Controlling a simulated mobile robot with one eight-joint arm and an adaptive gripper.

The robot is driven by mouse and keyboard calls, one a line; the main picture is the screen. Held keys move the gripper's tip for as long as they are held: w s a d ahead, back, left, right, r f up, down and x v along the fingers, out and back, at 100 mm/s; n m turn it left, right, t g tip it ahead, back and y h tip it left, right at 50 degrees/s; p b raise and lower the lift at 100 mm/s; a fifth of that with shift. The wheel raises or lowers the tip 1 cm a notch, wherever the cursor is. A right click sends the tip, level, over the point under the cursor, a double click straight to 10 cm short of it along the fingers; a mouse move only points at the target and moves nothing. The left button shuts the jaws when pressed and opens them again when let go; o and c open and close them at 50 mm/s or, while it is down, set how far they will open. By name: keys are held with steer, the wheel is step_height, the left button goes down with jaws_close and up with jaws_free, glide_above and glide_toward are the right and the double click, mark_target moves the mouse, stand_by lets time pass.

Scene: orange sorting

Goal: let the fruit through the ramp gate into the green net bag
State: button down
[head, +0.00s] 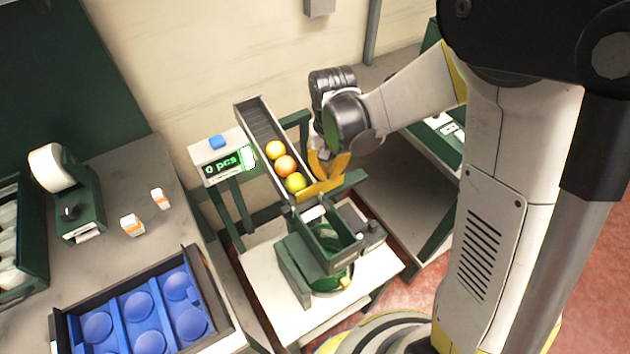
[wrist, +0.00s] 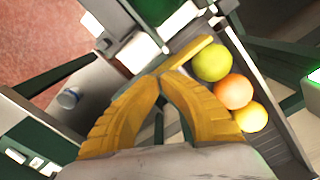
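A sloping ramp (head: 259,121) holds a yellow fruit (head: 276,150), an orange fruit (head: 285,166) and a yellow-green fruit (head: 295,183) in a row. The yellow-green one is lowest, beside the yellow gate bar (head: 318,190); this bar also shows in the wrist view (wrist: 190,52). My gripper (head: 324,176) is at the outer end of the bar. In the wrist view its yellow fingers (wrist: 161,77) have their tips close together at the bar's end, which looks held between them. The green net bag (head: 333,278) hangs below the ramp's foot, partly hidden by the dark green chute.
A counter display (head: 222,164) reading "0 pcs" stands left of the ramp. A grey table at left bears a blue moulded tray (head: 128,307), small orange-and-white boxes (head: 132,225) and a roll dispenser (head: 75,200). A grey-and-green bench (head: 390,205) stands behind my arm.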

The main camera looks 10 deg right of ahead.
mark_target(343, 183)
steer(key=shift+w+d, duration=0.4)
steer(key=shift+d, duration=0.5)
steer(key=shift+w+d, duration=0.35)
steer(key=shift+d, duration=0.5)
steer(key=shift+w+d, duration=0.4)
steer(key=shift+d, duration=0.5)
steer(key=shift+s+a, duration=0.1)
steer(key=shift+a, duration=0.1)
steer(key=shift+s+a, duration=0.2)
steer(key=shift+a, duration=0.25)
steer(key=shift+r+p, duration=2.65)
steer(key=shift+r, duration=1.35)
steer(key=shift+w, duration=0.1)
